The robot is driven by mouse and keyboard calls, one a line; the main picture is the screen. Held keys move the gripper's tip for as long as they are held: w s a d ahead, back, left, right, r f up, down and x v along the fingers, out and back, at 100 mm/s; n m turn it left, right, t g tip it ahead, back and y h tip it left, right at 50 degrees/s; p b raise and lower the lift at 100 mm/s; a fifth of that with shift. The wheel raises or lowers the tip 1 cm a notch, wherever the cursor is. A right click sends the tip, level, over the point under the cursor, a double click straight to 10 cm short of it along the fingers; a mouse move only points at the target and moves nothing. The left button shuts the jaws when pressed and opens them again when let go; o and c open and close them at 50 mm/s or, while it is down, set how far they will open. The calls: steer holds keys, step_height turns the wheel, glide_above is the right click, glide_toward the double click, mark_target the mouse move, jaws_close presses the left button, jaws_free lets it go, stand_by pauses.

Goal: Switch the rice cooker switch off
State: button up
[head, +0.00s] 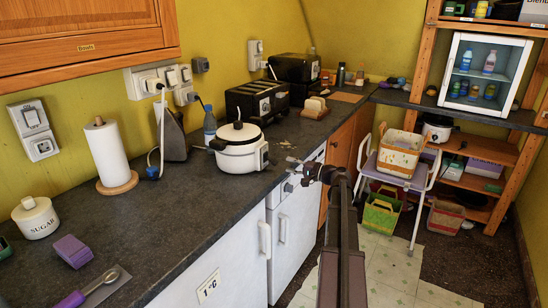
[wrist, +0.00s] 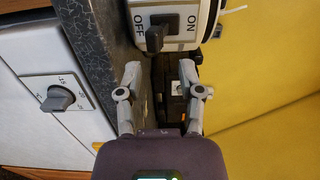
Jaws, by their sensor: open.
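The white rice cooker (head: 238,158) stands on the dark counter, with a black knob on its lid. In the wrist view its front panel (wrist: 178,10) is at the top, lettered OFF at left and ON at right. A dark switch lever (wrist: 155,38) sticks out between the letterings, nearer OFF; its exact setting is hard to tell. My gripper (head: 312,172) is right of the cooker, beside the counter's front edge. In the wrist view my gripper (wrist: 161,78) is open and empty, its fingertips below the lever and apart from it.
A black toaster (head: 257,101) and a blue bottle (head: 210,125) stand behind the cooker. A wooden napkin holder (head: 314,107) is to its right. A grey appliance knob (wrist: 58,99) is left of my gripper. The counter front (wrist: 103,30) runs close to my left finger.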

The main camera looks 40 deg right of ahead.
steer(key=shift+v, duration=0.95)
steer(key=v, duration=1.2)
steer(key=shift+a, duration=0.1)
stand_by(0.8)
steer(key=w+a+r+n+g+p, duration=0.1)
steer(key=w+a+n+g+p, duration=0.3)
steer(key=a, duration=0.6)
steer(key=a+r+g+p, duration=0.1)
steer(key=a+g+p, duration=0.3)
steer(key=a, duration=0.5)
steer(key=w+a+n+g+p, duration=0.2)
steer(key=a+p, duration=0.4)
steer(key=a, duration=0.4)
steer(key=s+a+r+n+g+h+p, duration=0.2)
steer(key=s+a+r+p, duration=0.1)
steer(key=a+p, duration=0.2)
steer(key=s+a+r+n+g+h+p, duration=0.2)
steer(key=s+a+r+h+p, duration=0.1)
steer(key=a+p, duration=0.3)
steer(key=s+a+r+n+g+h+p, duration=0.2)
steer(key=s+a+r+h+p, duration=0.1)
steer(key=a, duration=0.6)
steer(key=shift+s+a+r+n+p, duration=0.25)
steer(key=shift+r+p, duration=0.2)
steer(key=shift+p, duration=0.8)
